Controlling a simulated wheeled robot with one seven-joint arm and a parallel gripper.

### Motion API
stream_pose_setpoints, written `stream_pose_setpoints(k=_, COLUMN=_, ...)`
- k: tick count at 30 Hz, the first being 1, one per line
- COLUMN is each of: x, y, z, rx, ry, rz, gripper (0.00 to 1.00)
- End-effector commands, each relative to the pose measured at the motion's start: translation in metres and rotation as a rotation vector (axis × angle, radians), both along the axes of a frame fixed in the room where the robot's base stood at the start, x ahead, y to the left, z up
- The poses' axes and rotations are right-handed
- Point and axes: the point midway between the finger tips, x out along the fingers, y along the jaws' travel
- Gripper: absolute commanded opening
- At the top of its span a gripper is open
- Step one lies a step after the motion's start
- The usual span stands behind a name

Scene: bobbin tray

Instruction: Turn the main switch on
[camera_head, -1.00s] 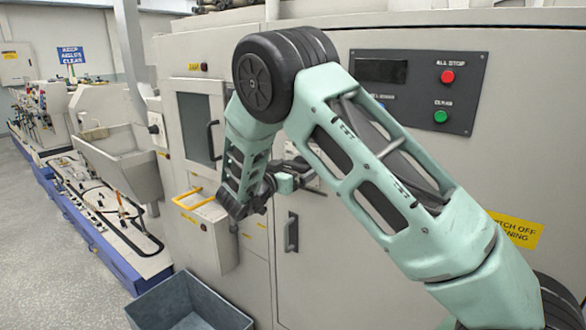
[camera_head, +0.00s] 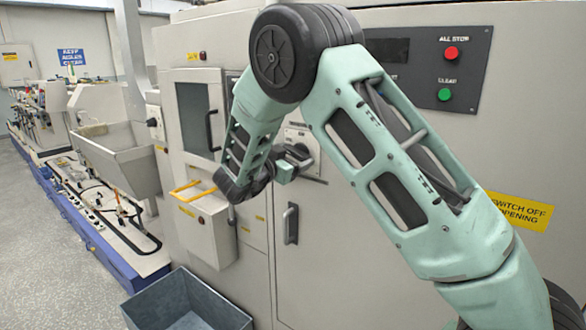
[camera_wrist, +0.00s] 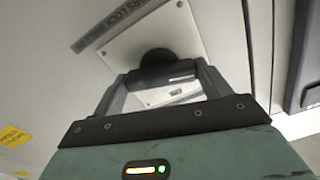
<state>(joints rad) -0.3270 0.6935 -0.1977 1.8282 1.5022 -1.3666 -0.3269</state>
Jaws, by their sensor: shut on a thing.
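The main switch shows in the wrist view as a black round knob (camera_wrist: 157,57) on a pale square plate (camera_wrist: 187,28). In the head view its plate (camera_head: 318,169) is on the cabinet front, partly hidden by my gripper (camera_head: 301,158). In the wrist view my gripper (camera_wrist: 160,80) is at the knob, with one finger on each side of its dark grip bar. It is shut on the bar. The knob's exact angle and its markings are hard to read.
A control panel (camera_head: 480,37) with red and green buttons is at upper right. A vertical door handle (camera_head: 290,224) is below the switch. A box with a yellow rail (camera_head: 187,190) sticks out on the left. A grey open bin (camera_head: 160,304) stands on the floor.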

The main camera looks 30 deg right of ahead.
Motion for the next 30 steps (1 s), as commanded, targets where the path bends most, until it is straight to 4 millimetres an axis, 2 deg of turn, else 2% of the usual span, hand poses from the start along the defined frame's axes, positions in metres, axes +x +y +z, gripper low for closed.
stream_pose_setpoints(k=1, x=0.0001, y=0.0000, z=-0.0084, rx=0.016, ry=-0.045, rz=0.000, gripper=0.54)
stream_pose_setpoints(k=30, x=-0.0005, y=-0.0006, z=-0.0085, rx=0.327, ry=-0.904, rz=-0.002, gripper=0.54)
